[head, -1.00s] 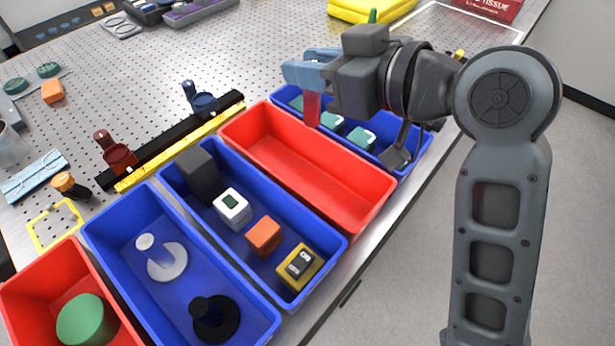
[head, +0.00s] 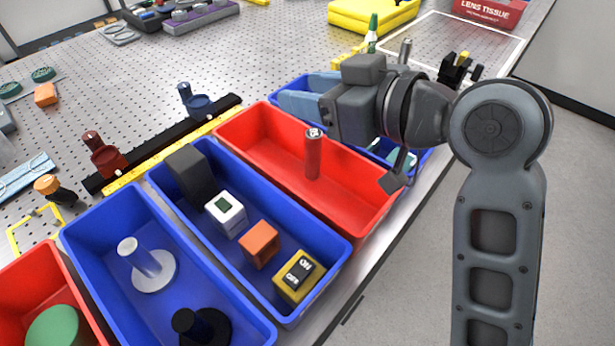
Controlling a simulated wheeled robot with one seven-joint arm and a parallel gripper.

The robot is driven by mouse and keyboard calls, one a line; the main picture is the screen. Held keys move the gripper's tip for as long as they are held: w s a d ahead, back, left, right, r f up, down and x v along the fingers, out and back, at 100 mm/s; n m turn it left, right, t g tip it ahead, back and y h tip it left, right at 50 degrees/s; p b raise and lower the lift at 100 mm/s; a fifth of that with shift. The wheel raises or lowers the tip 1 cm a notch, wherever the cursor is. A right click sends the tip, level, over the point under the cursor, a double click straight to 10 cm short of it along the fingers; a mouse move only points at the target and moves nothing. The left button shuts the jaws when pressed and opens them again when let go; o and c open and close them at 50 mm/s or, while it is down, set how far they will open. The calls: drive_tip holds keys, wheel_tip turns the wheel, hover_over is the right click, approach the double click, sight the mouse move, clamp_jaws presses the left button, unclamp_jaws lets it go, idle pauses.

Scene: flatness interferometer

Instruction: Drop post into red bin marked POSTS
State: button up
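The post (head: 313,157) is a dark red cylinder with a pale marked top. It is upright inside the outline of the empty-looking red bin (head: 262,157), toward its middle. I cannot tell for sure whether its base rests on the bin floor. No POSTS marking is readable on this bin. My gripper (head: 297,92) is above the back part of the red bin and the neighbouring blue bin. Its two blue fingers are spread apart with nothing between them, and the post is below them, apart from them.
A blue bin (head: 340,242) with several blocks lies left of the red bin. Another blue bin (head: 90,237) holds a white and a black flanged piece. A red bin (head: 52,262) at lower left holds a green disc. A black rail (head: 160,143) lies behind.

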drive_tip(key=shift+o, duration=0.8)
drive_tip(key=b+v, duration=0.1)
drive_tip(key=v, duration=0.6)
drive_tip(key=shift+s+d, duration=0.25)
drive_tip(key=shift+d, duration=0.05)
drive_tip(key=shift+r, duration=0.1)
